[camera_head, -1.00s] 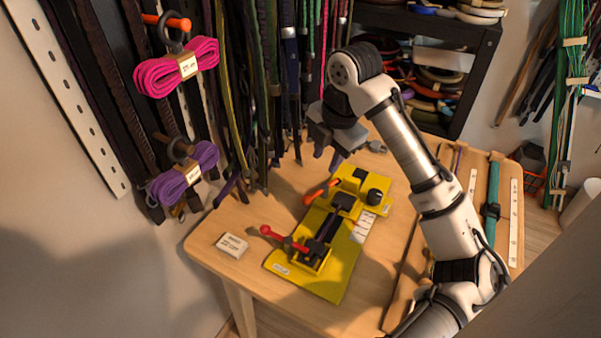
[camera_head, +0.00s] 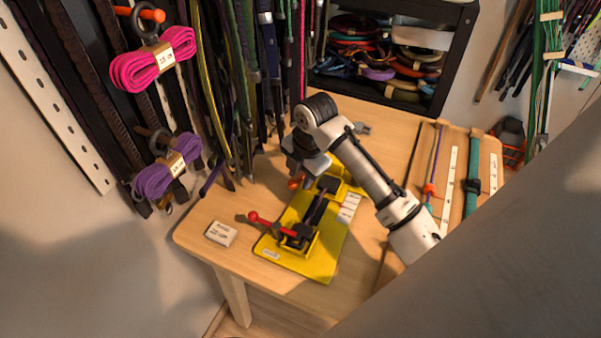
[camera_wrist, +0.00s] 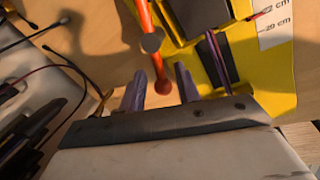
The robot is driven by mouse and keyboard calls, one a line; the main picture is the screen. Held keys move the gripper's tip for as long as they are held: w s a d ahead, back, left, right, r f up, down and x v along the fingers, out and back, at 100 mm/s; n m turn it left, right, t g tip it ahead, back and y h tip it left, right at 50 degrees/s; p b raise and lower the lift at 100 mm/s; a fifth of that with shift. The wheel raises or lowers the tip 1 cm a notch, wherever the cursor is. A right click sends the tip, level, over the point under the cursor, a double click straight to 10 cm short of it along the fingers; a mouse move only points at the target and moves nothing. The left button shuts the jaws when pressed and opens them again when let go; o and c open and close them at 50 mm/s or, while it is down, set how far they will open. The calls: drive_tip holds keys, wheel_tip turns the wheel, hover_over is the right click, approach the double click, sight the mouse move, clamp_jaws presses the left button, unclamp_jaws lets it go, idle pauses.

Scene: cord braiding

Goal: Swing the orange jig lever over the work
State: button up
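The orange jig lever (camera_head: 294,184) is at the far left side of the yellow jig (camera_head: 325,262), mostly hidden by my gripper in the head view. In the wrist view the lever (camera_wrist: 145,20) runs down from the top edge to a round knob at its end. My gripper (camera_wrist: 160,75) is open, and the knob appears between its two purple-grey fingers. I cannot tell whether they touch it. In the head view my gripper (camera_head: 302,178) is low over this lever. Dark work (camera_head: 316,208) lies along the jig's middle.
A red-knobbed lever (camera_head: 268,223) sits at the jig's near end. A small white labelled block (camera_head: 221,233) lies on the wooden table (camera_head: 207,208) to its left. Cords hang close behind, with pink (camera_head: 155,60) and purple (camera_head: 170,168) bundles at left. Rods lie at the right.

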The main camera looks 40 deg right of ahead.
drive_tip(key=shift+f, duration=0.2)
clamp_jaws()
